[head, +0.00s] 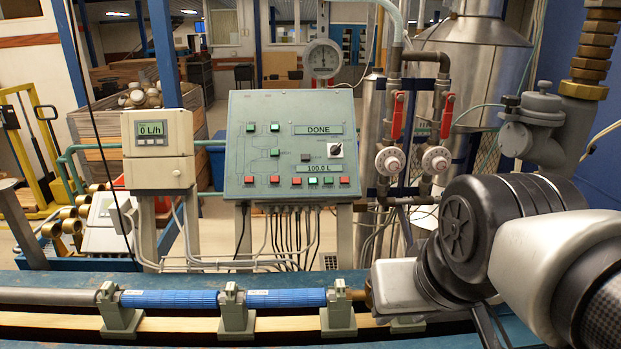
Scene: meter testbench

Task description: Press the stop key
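The control panel (240,150) is a grey-green sloped box in the middle of the head view. Along its lower edge is a row of small red and green keys, with a red key (296,181) near the middle, green keys (312,181) beside it and a red key (344,180) at the right end. Their labels are too small to read, so I cannot tell which is the stop key. The displays read DONE (318,129) and 100.0 L (322,168). My arm is at the lower right, apart from the panel; its fingers are not clearly visible.
A flow display (152,132) reading 0 L/h stands left of the panel. Pipes with red-handled valves (397,115) rise right of it. A blue meter pipe (170,299) on clamps runs along the bench in front. The space directly before the panel face looks clear.

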